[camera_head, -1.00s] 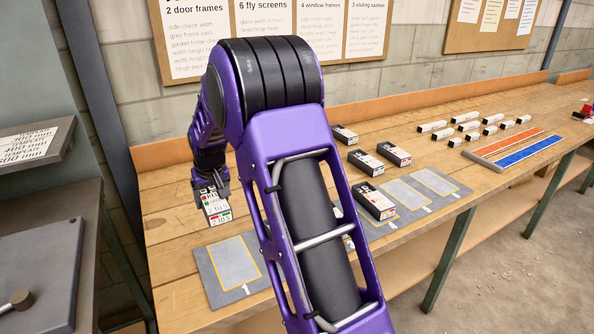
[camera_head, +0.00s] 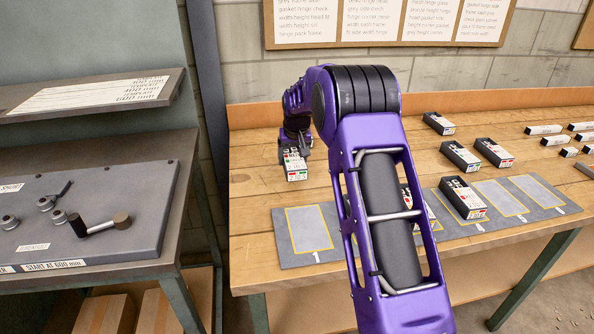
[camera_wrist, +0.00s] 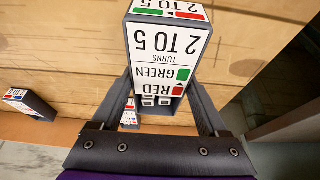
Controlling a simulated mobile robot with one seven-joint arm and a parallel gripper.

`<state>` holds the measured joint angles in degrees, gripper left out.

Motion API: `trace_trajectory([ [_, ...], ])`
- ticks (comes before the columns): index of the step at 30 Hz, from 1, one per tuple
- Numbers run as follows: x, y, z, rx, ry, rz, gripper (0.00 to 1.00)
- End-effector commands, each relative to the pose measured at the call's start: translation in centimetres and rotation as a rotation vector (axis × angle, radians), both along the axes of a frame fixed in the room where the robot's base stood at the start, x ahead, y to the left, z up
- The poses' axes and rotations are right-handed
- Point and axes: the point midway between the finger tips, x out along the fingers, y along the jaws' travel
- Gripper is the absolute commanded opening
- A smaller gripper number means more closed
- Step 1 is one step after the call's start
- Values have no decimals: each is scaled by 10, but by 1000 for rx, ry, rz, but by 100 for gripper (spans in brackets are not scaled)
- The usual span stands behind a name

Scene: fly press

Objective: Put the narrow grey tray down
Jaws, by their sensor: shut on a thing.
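The narrow grey tray (camera_head: 296,165) shows in the head view at the bench's left part, with a white label carrying red and green marks. In the wrist view the tray (camera_wrist: 165,55) fills the upper middle, and its label reads "2 TO 5 TURNS", "GREEN" and "RED" upside down. My gripper (camera_head: 295,147) is shut on it, with one finger on each side in the wrist view (camera_wrist: 163,88).
Several dark labelled boxes (camera_head: 461,157) stand right of my arm; one (camera_head: 462,198) is at the mat. Small white blocks (camera_head: 543,129) lie farther right. A grey panel (camera_head: 120,215) with a crank is on the left bench. The outlined place numbered 1 (camera_head: 308,228) is bare.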

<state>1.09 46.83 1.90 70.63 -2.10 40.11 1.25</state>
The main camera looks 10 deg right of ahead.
Motion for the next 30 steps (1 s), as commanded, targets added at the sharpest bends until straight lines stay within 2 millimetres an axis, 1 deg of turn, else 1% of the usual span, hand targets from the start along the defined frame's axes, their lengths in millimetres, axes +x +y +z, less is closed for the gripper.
trace_trajectory([
  [2,0,0,-8,0,-1,0,2],
  [7,0,0,-37,0,2,0,2],
  [9,0,0,-45,0,-1,0,2],
  [11,0,0,-47,0,-2,-1,2],
  [17,0,0,-47,0,-3,0,2],
  [21,0,0,-51,0,-2,0,2],
  [22,0,0,-51,0,-1,0,81],
  [25,0,0,-50,0,-1,0,99],
  [26,0,0,-50,0,-1,0,100],
  [30,0,0,-50,0,-1,0,100],
])
